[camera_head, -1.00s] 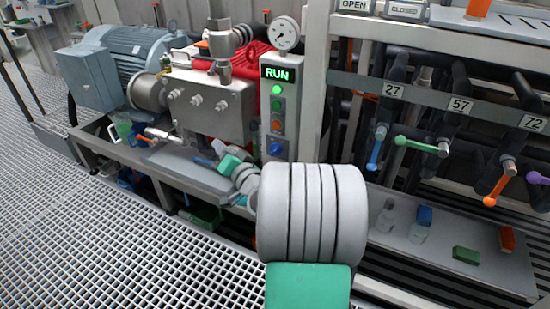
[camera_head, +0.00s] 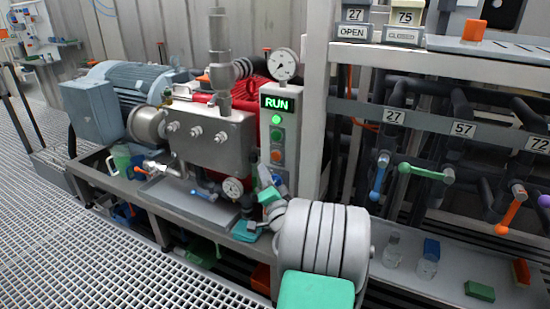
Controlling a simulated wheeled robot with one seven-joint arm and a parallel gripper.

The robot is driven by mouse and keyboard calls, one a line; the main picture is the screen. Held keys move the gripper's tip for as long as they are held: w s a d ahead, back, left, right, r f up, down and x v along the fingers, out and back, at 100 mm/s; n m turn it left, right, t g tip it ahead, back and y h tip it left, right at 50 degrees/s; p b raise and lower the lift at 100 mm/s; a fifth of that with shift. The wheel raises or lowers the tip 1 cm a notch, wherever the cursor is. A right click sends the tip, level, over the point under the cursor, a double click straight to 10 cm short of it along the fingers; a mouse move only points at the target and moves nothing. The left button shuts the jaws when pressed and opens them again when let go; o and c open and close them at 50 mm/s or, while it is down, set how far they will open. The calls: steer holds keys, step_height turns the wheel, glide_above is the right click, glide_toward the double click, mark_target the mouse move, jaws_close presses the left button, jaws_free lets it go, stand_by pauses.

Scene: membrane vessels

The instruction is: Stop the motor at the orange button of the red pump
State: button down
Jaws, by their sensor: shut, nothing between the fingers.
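The red pump (camera_head: 254,93) stands behind a steel block, with a grey control box (camera_head: 290,150) at its right. The box has a lit green RUN display (camera_head: 277,103), a lit green lamp (camera_head: 276,119), a green button (camera_head: 277,135) and an orange button (camera_head: 277,155) below it. My gripper (camera_head: 264,174) is shut and empty. It points upward in front of the lower left part of the box, just below the orange button. The orange button is visible; whether the fingertips touch the box cannot be told. The blue button at the bottom is largely hidden by my gripper.
A blue-grey motor (camera_head: 135,80) stands left of the pump. A pressure gauge (camera_head: 284,64) is above the box and another gauge (camera_head: 233,188) is low beside my gripper. A rack with coloured valve handles (camera_head: 380,175) stands at right. The grating floor at left is clear.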

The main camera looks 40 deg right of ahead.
mark_target(276, 156)
steer(key=shift+w+d, duration=0.3)
steer(key=shift+d, duration=0.5)
steer(key=shift+w+d, duration=0.25)
steer(key=shift+d, duration=0.55)
steer(key=shift+w+d, duration=0.3)
steer(key=shift+d, duration=0.5)
steer(key=shift+w+d, duration=0.15)
steer(key=shift+d, duration=0.2)
